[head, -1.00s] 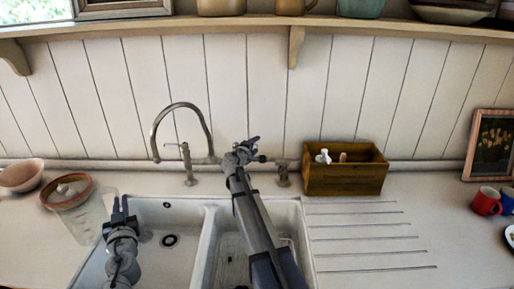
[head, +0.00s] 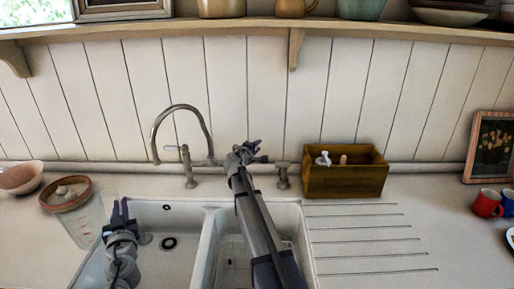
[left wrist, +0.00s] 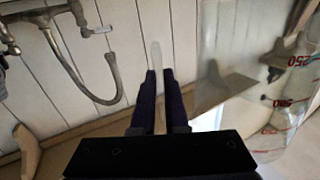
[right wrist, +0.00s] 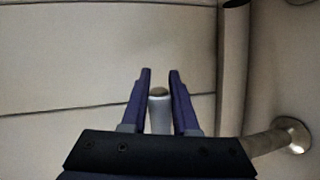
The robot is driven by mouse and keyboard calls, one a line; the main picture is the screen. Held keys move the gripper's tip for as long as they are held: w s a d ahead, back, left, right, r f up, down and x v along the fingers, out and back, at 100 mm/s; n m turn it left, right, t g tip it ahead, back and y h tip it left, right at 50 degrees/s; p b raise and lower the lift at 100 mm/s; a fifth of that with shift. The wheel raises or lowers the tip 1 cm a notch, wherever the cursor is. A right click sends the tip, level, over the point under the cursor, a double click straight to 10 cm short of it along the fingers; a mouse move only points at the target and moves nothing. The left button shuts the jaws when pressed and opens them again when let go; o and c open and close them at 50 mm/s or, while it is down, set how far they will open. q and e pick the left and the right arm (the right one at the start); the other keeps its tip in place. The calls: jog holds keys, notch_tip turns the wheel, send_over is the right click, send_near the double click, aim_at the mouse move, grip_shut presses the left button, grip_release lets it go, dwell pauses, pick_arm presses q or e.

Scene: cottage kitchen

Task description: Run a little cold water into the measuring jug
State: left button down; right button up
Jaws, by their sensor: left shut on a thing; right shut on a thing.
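The clear measuring jug (head: 88,226) is at the left of the sink, away from the tap's spout end. Its red markings show in the left wrist view (left wrist: 283,103). My left gripper (head: 120,208) is just right of the jug, shut on its pale handle (left wrist: 157,54). The tap (head: 208,130) has a tall curved spout and shows no visible water stream. My right gripper (head: 250,150) is at the tap's right side, shut on a small pale-ended tap handle (right wrist: 158,94). Most of that handle is hidden by the fingers.
The white double sink (head: 205,235) lies below my arms. A wooden box (head: 345,182) stands right of the tap. The grooved drainer is clear; mugs (head: 487,203) stand far right.

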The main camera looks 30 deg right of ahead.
grip_shut()
dwell(0.7)
